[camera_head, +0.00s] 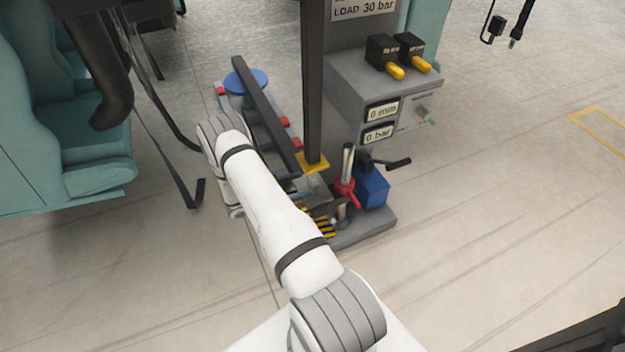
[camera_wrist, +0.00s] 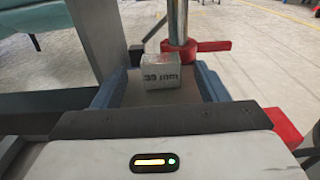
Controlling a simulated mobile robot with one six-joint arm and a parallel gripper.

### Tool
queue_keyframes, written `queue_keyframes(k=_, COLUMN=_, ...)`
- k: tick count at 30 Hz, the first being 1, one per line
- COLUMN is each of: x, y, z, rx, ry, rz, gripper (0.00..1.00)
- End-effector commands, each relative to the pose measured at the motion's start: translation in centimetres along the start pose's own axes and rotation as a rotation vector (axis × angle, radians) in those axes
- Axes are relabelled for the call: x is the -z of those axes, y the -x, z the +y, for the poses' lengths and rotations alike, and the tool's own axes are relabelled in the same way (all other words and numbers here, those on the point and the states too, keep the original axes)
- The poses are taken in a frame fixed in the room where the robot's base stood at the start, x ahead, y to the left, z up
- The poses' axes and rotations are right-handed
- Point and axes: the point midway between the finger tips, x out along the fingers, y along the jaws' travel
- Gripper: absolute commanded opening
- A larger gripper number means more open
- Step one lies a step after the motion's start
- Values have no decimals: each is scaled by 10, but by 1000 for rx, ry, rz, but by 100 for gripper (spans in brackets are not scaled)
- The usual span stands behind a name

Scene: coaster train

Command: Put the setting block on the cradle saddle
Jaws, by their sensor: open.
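The setting block (camera_wrist: 172,73), a small pale grey block with dark "mm" lettering, sits in front of a silver post with a red collar in the wrist view. My gripper (camera_wrist: 163,72) is open, with one blue finger to the left of the block and one to its right. The block appears between the fingers, but I cannot tell whether they touch it. In the head view my white arm reaches over the machine and hides much of the gripper and block. I cannot clearly identify the cradle saddle; a blue round pad (camera_head: 246,81) stands at the machine's far end.
A dark upright column (camera_head: 313,85) rises beside my arm. The red collar (camera_head: 346,191), a blue box (camera_head: 372,187) and a black lever (camera_head: 392,162) crowd the near end. A grey control box (camera_head: 385,85) overhangs. Teal seats (camera_head: 95,150) stand left; floor is clear at right.

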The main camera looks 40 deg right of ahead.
Motion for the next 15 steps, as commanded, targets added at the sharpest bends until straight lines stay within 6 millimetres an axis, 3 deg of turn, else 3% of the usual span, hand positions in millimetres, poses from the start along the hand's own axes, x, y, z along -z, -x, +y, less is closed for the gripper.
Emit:
queue_keyframes(k=6, x=-1, y=45, z=0, rx=-4, ry=1, rz=1, gripper=67)
queue_keyframes(k=12, x=-1, y=64, z=0, rx=2, ry=0, rz=1, gripper=67)
queue_keyframes(k=15, x=-10, y=69, z=1, rx=17, ry=-16, rz=18, gripper=67)
